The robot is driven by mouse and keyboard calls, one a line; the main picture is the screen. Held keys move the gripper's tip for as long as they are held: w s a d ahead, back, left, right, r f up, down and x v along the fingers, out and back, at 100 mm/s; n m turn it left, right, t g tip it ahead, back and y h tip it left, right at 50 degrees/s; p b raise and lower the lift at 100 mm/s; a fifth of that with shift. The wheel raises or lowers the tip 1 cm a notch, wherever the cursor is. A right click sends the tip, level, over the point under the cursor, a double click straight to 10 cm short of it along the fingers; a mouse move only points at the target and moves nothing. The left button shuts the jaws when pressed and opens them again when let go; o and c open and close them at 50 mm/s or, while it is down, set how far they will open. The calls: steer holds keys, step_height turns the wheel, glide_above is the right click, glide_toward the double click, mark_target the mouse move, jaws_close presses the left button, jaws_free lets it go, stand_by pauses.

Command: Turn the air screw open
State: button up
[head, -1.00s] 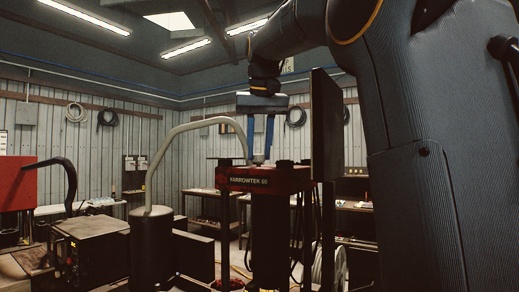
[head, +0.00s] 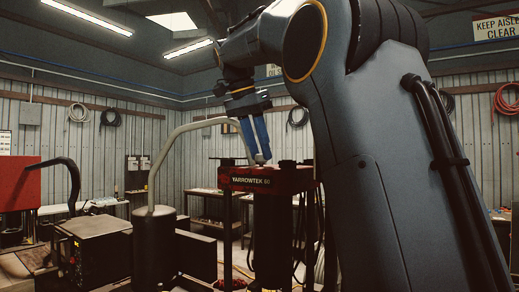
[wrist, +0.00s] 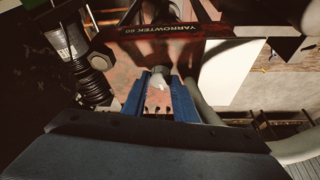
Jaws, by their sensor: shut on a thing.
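The air screw (head: 260,159) is a small pale metal piece on top of the red YARROWTEK 60 press head (head: 262,175). My gripper (head: 262,155) comes down onto it from above, tilted, with its two blue fingers close together. In the wrist view my gripper (wrist: 161,82) has the blue fingers on either side of the pale air screw (wrist: 160,78), shut on it. The fingers hide much of the screw, so I cannot tell how far it is turned.
A grey curved hose (head: 178,135) rises from a dark cylinder (head: 153,235) and ends close to the left of my fingers. A dark box-shaped machine (head: 92,245) stands at lower left. A shelf table (head: 205,208) stands behind the press.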

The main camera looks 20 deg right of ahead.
steer(key=shift+m+g, duration=0.4)
steer(key=shift+m, duration=0.6)
steer(key=o, duration=1)
steer(key=shift+r, duration=0.15)
